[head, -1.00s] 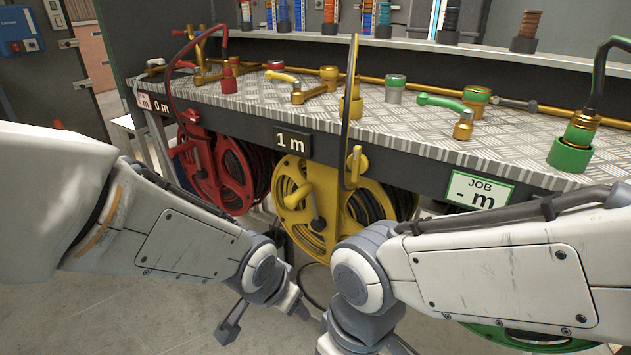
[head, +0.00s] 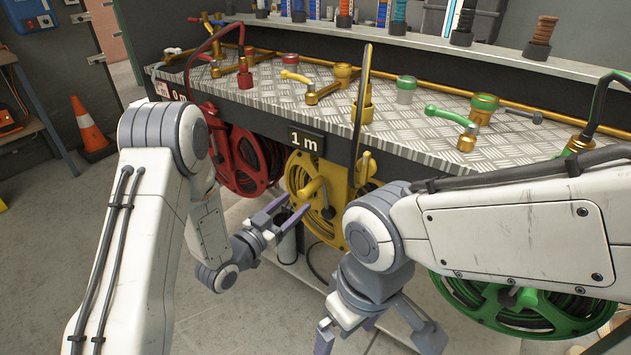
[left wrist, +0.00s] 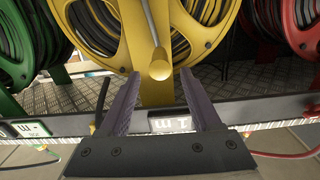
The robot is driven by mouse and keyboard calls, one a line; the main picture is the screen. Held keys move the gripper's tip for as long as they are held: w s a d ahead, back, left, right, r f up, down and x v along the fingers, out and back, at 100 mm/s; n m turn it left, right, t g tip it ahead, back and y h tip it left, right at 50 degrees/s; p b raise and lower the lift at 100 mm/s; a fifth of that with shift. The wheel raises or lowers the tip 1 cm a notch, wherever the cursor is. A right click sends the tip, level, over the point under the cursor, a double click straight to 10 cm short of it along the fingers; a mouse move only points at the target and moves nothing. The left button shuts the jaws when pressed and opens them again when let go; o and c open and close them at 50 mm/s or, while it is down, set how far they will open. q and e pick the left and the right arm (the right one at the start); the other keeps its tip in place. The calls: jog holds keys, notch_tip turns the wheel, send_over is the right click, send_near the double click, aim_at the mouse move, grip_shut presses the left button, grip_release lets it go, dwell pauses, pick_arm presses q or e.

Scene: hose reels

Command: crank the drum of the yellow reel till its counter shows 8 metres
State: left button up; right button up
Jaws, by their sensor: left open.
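The yellow reel (head: 338,215) hangs under the bench edge, with its black hose wound on the drum. Its counter (head: 305,142) above reads 1 m. The yellow crank handle (head: 312,188) sticks out from the drum's front. My left gripper (head: 296,204) is open and empty, just in front of and below the handle. In the left wrist view, the handle's round end (left wrist: 159,67) shows ahead, between and beyond the two purple fingers (left wrist: 160,85); no contact is visible. My right gripper (head: 377,343) hangs low at the front, its fingers apart and empty.
A red reel (head: 243,160) hangs left of the yellow one and a green reel (head: 500,305) to the right. The bench top (head: 420,132) carries valves and fittings. A traffic cone (head: 90,128) stands far left. Open floor (head: 60,240) lies on the left.

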aim_at(316, 184)
pick_arm(q)
jog(key=b+x, duration=0.1)
jog(key=x, duration=0.9)
grip_shut()
dwell(1.3)
